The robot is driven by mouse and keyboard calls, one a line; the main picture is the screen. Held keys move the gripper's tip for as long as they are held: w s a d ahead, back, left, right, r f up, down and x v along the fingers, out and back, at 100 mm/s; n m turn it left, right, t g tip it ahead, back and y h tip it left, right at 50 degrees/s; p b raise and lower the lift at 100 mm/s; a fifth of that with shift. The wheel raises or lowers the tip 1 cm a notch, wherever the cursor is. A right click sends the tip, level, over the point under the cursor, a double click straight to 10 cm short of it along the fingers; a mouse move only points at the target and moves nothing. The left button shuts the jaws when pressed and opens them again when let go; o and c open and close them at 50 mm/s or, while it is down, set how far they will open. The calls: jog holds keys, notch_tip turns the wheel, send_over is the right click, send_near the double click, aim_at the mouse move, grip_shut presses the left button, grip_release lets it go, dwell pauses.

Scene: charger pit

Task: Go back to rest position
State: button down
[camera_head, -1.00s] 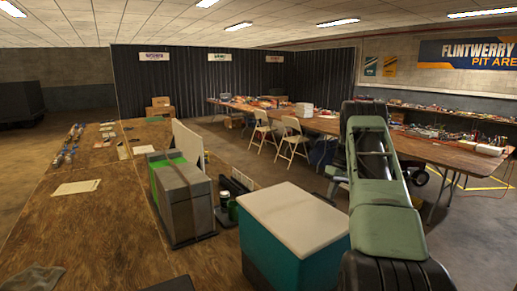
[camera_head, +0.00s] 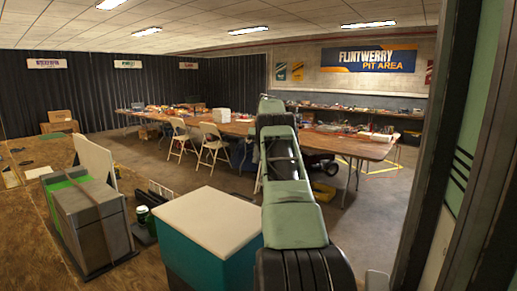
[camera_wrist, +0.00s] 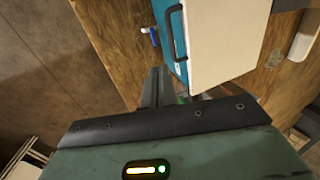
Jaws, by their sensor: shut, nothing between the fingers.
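My gripper (camera_wrist: 157,88) shows in the wrist view, its dark fingers together and empty. They point towards the lower edge of a teal box with a white lid (camera_wrist: 232,38). A gap between fingers and box cannot be judged. In the head view my green and black arm rises at the centre, bent, and the gripper itself is hidden. The teal box (camera_head: 195,253) stands just left of the arm there.
A grey and green case (camera_head: 92,222) sits on the wooden table (camera_head: 40,268) at left. A long work table (camera_head: 340,145) with folding chairs (camera_head: 213,143) stands behind. A dark and pale green upright structure (camera_head: 460,170) fills the right edge.

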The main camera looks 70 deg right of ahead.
jog(key=shift+p+v, duration=1.65)
jog(key=shift+p, duration=0.2)
